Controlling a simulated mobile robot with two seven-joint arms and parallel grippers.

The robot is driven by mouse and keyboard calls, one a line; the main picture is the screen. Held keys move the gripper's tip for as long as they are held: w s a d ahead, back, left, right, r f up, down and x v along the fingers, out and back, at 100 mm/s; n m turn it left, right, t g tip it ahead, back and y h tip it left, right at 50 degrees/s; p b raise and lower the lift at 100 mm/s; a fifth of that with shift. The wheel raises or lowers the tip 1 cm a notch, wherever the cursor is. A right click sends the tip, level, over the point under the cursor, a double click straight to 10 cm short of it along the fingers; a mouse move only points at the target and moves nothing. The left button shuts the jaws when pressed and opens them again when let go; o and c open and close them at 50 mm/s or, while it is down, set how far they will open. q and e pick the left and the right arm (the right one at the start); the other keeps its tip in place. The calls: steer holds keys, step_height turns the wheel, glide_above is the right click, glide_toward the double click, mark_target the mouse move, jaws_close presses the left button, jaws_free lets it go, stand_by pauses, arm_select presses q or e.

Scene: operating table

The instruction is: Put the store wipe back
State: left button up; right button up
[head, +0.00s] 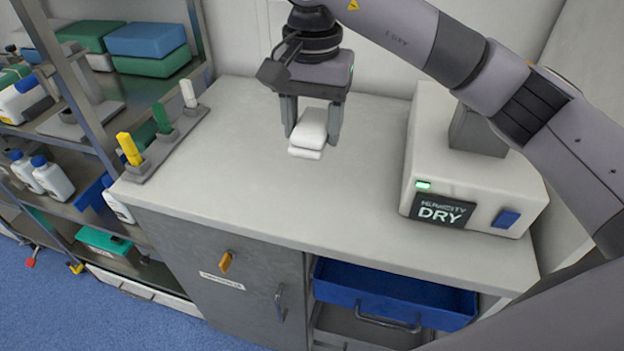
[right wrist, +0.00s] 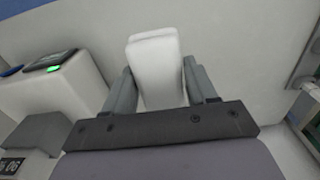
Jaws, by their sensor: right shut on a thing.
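The store wipe is a white folded pad (head: 311,128). My right gripper (head: 311,136) is shut on it, with one grey finger on each side, above the back middle of the grey counter (head: 240,200). In the right wrist view the wipe (right wrist: 154,62) sticks out beyond the two fingers (right wrist: 160,90). I cannot tell whether its lower edge touches the counter. My left gripper is in neither view.
A white box marked DRY (head: 475,190) stands on the counter at the right. A rack with yellow, green and white pegs (head: 163,135) is at the left edge. A blue drawer (head: 390,292) is open below. Shelves (head: 90,120) stand left. The middle counter is clear.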

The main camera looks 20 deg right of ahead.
mark_target(312, 194)
step_height(312, 194, down, 11)
steer(key=shift+f+p, duration=0.2)
steer(key=shift+p, duration=0.4)
steer(key=shift+f, duration=0.1)
steer(key=shift+f, duration=0.15)
steer(key=o, duration=1)
steer(key=shift+r, duration=0.35)
step_height(312, 194, up, 12)
steer(key=shift+f+b, duration=0.15)
steer(key=shift+b, duration=0.65)
